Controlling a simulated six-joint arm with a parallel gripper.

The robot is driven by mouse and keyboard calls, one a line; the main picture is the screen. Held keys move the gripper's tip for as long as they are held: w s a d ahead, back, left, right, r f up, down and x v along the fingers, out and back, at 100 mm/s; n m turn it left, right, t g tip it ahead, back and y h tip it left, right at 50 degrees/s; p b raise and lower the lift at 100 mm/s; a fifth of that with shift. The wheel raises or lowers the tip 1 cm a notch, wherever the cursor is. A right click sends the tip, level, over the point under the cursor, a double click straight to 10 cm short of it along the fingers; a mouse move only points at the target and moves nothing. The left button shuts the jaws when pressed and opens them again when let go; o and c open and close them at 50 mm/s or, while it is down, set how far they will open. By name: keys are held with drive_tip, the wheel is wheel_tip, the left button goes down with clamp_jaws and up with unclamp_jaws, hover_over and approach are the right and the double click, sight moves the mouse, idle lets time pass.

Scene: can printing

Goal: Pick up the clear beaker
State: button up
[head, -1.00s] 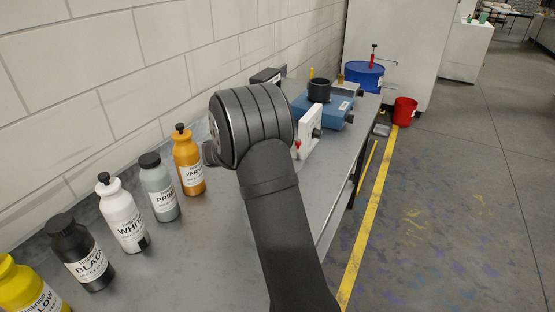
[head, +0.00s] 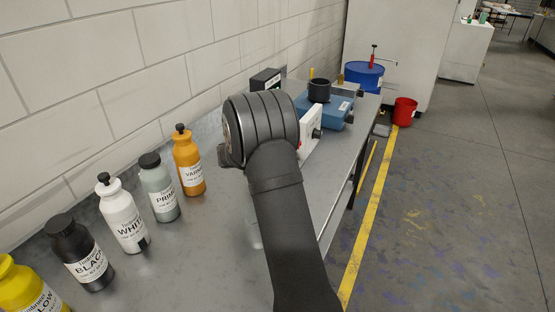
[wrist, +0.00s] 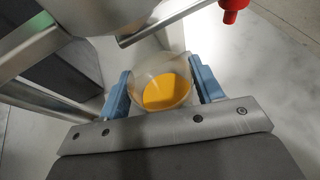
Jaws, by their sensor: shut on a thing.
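The clear beaker (wrist: 148,72) shows in the wrist view with orange liquid (wrist: 165,92) in it. My gripper (wrist: 162,85) has its blue fingers on both sides of the beaker and is shut on it. In the head view my arm hides the beaker and the fingers. I cannot tell from these views whether the beaker's base touches the table.
On the bench (head: 185,265) several bottles stand in a row at the left, including the orange varnish bottle (head: 188,165) and the white bottle (head: 122,220). A blue machine (head: 325,108) stands beyond my arm. In the wrist view, a metal rod (wrist: 165,22) and red knob (wrist: 232,8) are close to the beaker.

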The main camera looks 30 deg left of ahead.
drive_tip(key=shift+r, duration=0.15)
drive_tip(key=shift+r, duration=0.65)
wheel_tip(320, 180, up, 2)
drive_tip(key=shift+r, duration=0.15)
drive_tip(key=s, duration=1.8)
drive_tip(key=shift+s+d+r+m+g+h, duration=0.1)
drive_tip(key=shift+d+r+m+g+h, duration=0.3)
drive_tip(key=shift+r+m+g+h, duration=0.65)
drive_tip(key=shift+s+d+r+m+g+h, duration=0.1)
drive_tip(key=shift+d+r+m+g+h, duration=0.35)
drive_tip(key=shift+m+g+h, duration=1.2)
drive_tip(key=shift+s+d+r+m+g+h, duration=0.1)
drive_tip(key=shift+d+r+m+g+h, duration=0.3)
drive_tip(key=shift+r+m+g+h, duration=1)
drive_tip(key=shift+f+m+t+y, duration=0.3)
drive_tip(key=shift+f+m+t, duration=0.1)
drive_tip(key=shift+f+t, duration=0.35)
